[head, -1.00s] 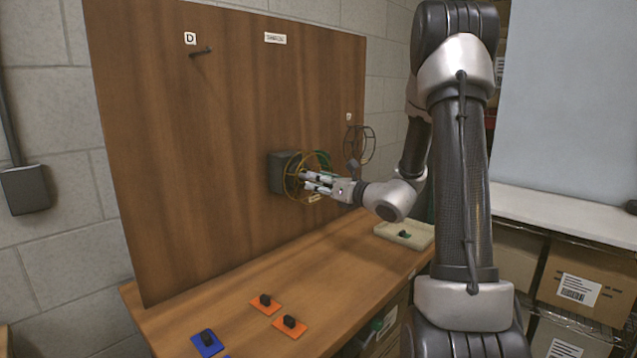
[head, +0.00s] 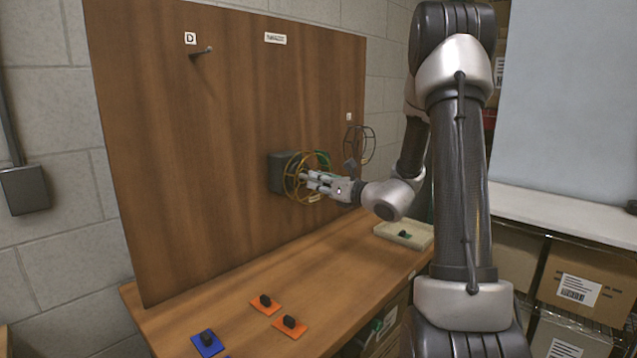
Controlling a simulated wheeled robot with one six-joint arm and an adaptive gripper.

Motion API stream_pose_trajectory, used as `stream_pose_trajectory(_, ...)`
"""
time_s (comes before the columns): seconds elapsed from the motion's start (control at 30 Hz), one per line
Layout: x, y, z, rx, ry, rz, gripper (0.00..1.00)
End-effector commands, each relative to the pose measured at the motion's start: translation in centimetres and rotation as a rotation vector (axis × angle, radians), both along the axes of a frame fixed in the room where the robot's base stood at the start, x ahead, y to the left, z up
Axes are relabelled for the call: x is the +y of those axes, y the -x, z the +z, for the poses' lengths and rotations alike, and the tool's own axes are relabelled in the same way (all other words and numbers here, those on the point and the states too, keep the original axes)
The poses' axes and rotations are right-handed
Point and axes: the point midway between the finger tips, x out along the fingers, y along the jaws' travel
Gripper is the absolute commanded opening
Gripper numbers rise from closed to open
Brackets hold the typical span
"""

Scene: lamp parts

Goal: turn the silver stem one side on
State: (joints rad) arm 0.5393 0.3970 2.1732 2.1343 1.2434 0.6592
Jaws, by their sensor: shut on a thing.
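My gripper (head: 311,179) reaches left toward the board at the middle of the head view. Its jaws are shut at the hub of a yellow spoked wheel (head: 289,188), on what appears to be the silver stem. The fingers hide nearly all of the stem, so its angle cannot be read. The yellow wheel stands in front of a dark grey box (head: 275,172) on the board.
An upright brown board (head: 200,130) carries a peg (head: 203,51) and a dark wheel (head: 360,143). Orange plates (head: 265,305) and a blue plate (head: 207,343) with black blocks lie on the bench. A pale tray (head: 420,238) sits at the right. The middle of the bench is clear.

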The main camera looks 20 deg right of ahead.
Motion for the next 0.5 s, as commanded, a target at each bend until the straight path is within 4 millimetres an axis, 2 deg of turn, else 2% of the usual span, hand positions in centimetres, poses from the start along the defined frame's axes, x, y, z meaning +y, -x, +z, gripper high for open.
stream_pose_trajectory(0.27,0.0,0.19,-0.37,-0.043,0.128,0.001,0.0)
stream_pose_trajectory(0.5,-0.04,0.21,-0.46,-0.121,0.324,0.002,0.0)
